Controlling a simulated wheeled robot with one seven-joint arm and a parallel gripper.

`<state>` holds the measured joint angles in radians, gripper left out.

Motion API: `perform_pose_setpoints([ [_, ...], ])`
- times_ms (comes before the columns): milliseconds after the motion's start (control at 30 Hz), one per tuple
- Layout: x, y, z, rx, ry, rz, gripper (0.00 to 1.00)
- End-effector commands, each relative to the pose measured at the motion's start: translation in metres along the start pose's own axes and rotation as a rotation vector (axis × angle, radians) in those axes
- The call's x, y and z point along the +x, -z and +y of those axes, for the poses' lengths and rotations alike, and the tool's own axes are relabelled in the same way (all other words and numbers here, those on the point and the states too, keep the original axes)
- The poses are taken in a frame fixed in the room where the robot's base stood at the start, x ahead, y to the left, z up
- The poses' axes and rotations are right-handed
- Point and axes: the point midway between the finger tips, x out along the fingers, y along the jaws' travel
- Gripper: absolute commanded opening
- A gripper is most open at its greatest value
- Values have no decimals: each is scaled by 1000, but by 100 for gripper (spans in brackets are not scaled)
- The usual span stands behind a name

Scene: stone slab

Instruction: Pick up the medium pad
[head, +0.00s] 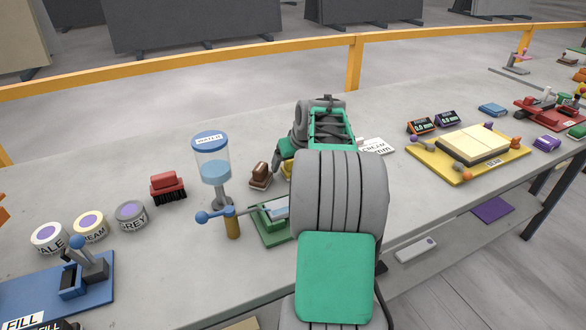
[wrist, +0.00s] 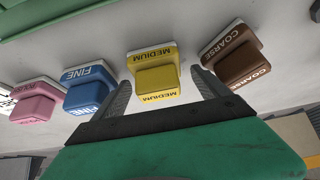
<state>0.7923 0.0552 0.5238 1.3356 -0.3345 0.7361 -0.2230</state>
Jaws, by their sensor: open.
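The medium pad (wrist: 155,75) is a yellow block with a raised yellow grip and "MEDIUM" labels, seen in the middle of the wrist view. In the head view only a sliver of yellow (head: 287,168) shows beside my arm, which hides the rest. My gripper (wrist: 163,92) is open, with one finger on each side of the yellow pad. The pad appears between the fingertips; I cannot tell whether they touch it. In the head view my arm covers the gripper's fingers.
The brown coarse pad (wrist: 236,53) is close to the right finger. The blue fine pad (wrist: 90,87) is close to the left finger, with a pink pad (wrist: 37,100) further left. A water dispenser (head: 212,165) and a green fixture (head: 272,222) stand near my arm.

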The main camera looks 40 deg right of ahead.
Motion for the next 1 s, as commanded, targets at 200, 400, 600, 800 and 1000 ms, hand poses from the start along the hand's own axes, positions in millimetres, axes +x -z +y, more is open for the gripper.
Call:
perform_pose_setpoints([
  [200,10,0,2,1,-2,2,85],
  [400,9,0,2,3,-3,2,73],
  [600,9,0,2,3,-3,1,57],
  [800,9,0,2,3,-3,1,40],
  [1000,9,0,2,3,-3,1,24],
])
